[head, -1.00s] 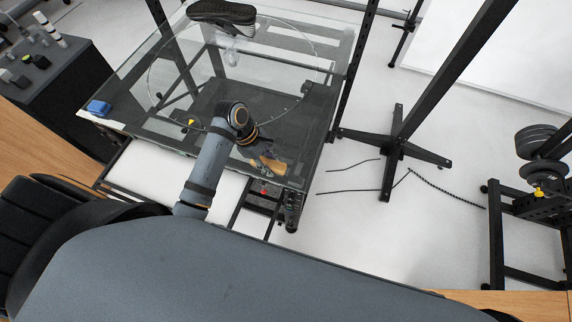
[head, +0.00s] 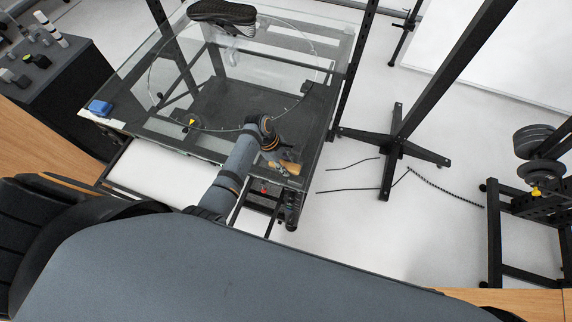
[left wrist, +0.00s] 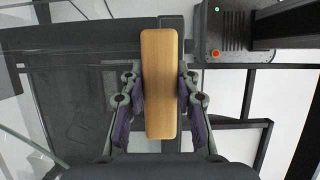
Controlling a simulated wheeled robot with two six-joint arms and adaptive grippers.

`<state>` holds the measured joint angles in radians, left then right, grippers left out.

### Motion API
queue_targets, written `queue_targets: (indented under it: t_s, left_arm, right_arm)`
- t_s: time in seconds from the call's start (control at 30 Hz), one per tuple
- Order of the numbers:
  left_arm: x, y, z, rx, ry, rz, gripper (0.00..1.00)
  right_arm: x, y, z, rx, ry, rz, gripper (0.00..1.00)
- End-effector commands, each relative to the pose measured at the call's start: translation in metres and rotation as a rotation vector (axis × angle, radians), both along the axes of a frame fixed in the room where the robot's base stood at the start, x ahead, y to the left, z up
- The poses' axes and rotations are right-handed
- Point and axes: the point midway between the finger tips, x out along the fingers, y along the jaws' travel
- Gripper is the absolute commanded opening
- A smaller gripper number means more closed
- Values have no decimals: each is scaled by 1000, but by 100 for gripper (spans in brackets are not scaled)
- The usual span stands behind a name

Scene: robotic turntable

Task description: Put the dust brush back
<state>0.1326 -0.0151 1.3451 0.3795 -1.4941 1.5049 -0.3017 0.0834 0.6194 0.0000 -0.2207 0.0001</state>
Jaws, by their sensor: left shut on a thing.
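The dust brush (head: 288,167) shows as a small tan wooden piece near the front right corner of the glass-topped turntable table (head: 160,135). In the left wrist view its long wooden body (left wrist: 160,70) stands lengthwise between the fingers; its bristles are not visible. My left gripper (head: 276,160) is shut on it, and in the left wrist view a finger presses each side (left wrist: 162,95). Whether the brush touches the table cannot be told. My right gripper is not in view.
A dark shoe (head: 222,13) stands on the glass disc at the back. A blue object (head: 98,108) lies at the table's left corner. A control box with a red button (left wrist: 230,28) sits beside the frame. A black stand (head: 393,150) is on the floor to the right.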

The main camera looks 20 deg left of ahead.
Motion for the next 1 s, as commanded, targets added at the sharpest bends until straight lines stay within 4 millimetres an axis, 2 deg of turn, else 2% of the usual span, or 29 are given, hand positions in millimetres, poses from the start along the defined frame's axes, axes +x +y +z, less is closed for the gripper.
queue_targets:
  t_s: [0.07,0.1,0.27,0.53,0.63,0.77,1.0]
  left_arm:
    - [0,0,-1,0,1,0,0]
    - [0,0,-1,0,1,0,33]
    - [0,0,-1,0,1,1,53]
    - [0,0,0,0,1,1,53]
    - [0,3,6,1,0,1,53]
    - [0,13,29,2,-2,0,53]
    - [2,36,82,2,-3,0,53]
  right_arm:
    - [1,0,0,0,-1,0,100]
    - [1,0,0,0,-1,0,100]
    - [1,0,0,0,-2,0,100]
    - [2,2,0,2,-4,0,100]
    - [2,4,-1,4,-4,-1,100]
    - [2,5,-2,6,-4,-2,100]
    - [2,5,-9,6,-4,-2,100]
